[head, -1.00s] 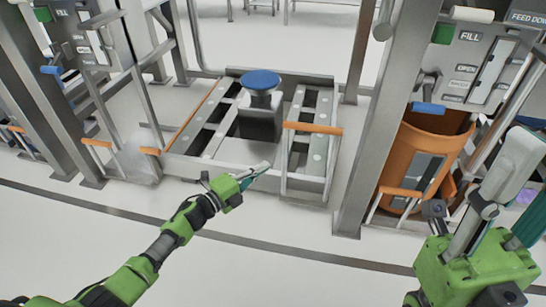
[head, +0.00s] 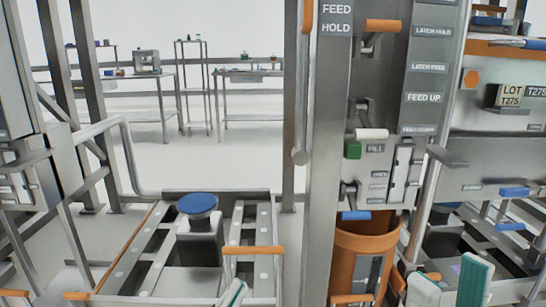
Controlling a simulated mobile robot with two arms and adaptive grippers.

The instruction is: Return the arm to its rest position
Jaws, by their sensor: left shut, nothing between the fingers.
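My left gripper (head: 232,293) shows only as a teal and white fingertip at the bottom edge of the head view, in front of the low metal platform. It is shut and empty. The rest of my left arm is out of view. My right gripper (head: 449,284) is at the bottom right, with two teal-padded fingers apart and nothing seen between them. It is in front of and to the right of the orange bin (head: 349,262). The bin stands upright under the feed panel, and its lower part is cut off.
A metal platform (head: 115,284) with a blue-topped post (head: 198,203) and an orange handle (head: 253,251) is at lower left. A thick upright post (head: 326,140) and control panel (head: 385,175) stand centre right. Benches (head: 250,74) are at the back, beyond open floor.

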